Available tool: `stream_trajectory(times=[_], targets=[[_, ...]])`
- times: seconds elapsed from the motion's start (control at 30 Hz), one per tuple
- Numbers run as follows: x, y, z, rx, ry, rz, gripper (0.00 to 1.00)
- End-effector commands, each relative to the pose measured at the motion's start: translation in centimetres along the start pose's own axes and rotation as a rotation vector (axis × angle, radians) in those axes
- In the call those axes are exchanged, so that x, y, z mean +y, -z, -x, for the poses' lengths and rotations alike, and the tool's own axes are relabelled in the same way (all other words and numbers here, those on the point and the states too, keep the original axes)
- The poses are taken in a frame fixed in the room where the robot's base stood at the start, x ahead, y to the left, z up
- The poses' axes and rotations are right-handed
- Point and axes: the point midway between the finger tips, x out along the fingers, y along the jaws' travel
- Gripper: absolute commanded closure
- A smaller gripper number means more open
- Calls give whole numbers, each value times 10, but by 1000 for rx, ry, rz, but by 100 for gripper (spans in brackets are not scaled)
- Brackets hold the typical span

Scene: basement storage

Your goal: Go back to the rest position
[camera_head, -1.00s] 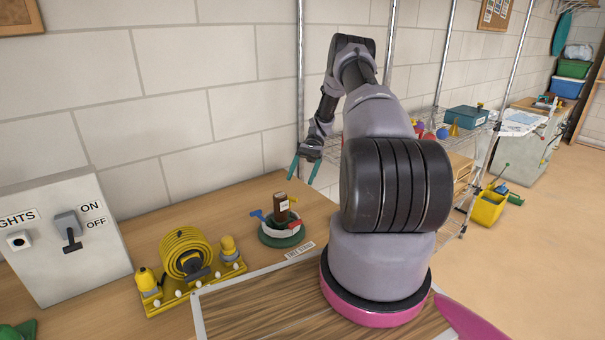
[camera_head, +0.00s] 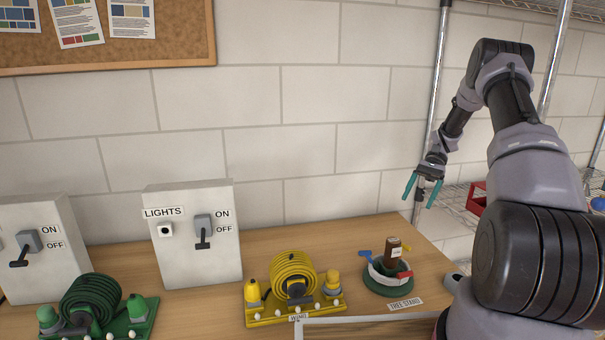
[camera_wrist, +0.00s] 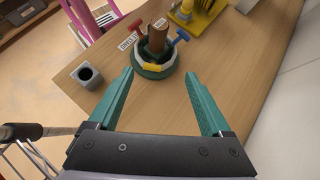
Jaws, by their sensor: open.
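My gripper (camera_head: 424,188) is open and empty, with teal fingers spread. In the head view it hangs in the air at the right, in front of the block wall and above the bench's right end. In the wrist view my gripper (camera_wrist: 160,98) has bare wooden bench top (camera_wrist: 165,100) between its fingers.
Two grey switch boxes, one labelled LIGHTS (camera_head: 195,255), stand against the wall. Metal shelving (camera_head: 455,205) is at the right.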

Motion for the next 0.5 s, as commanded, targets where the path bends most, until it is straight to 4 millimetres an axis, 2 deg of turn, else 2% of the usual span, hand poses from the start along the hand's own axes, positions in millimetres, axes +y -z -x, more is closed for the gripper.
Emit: stream_trajectory(times=[0.03, 0.2, 0.3, 0.5], targets=[[-6, -26, 14, 58, -12, 24, 18], [-16, -96, 40, 229, -34, 96, 18], [-19, -138, 51, 331, -41, 138, 18], [-16, -219, 58, 528, -35, 223, 18]])
